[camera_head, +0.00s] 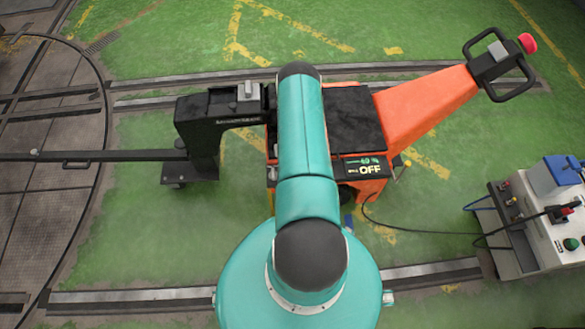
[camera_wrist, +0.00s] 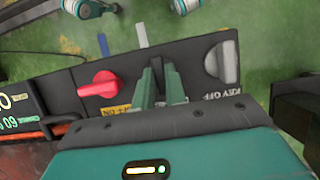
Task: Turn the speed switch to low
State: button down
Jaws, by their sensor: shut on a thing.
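In the wrist view a dark control panel (camera_wrist: 200,49) carries a red knob (camera_wrist: 99,90) on the left and a grey knob (camera_wrist: 224,63) on the right, by upside-down lettering that seems to read "KEY OFF". My gripper (camera_wrist: 161,74) reaches the panel between these two knobs. Its two green fingers are shut on a switch there, which they mostly hide; its label and setting cannot be read. A yellow label lies just left of the fingers. In the head view my arm covers the gripper and the switch, above the orange machine (camera_head: 425,98).
A white control box (camera_head: 520,240) with a cable stands at lower right. Rails cross the green floor; a turntable (camera_head: 60,115) is left.

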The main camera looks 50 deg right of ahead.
dwell(0.4)
jog(key=c, duration=1.4)
grip_release()
jog(key=shift+c, duration=0.2)
jog(key=shift+r, duration=0.1)
jog(key=v, duration=1.3)
jog(key=shift+r, duration=0.3)
jog(key=shift+w, duration=0.2)
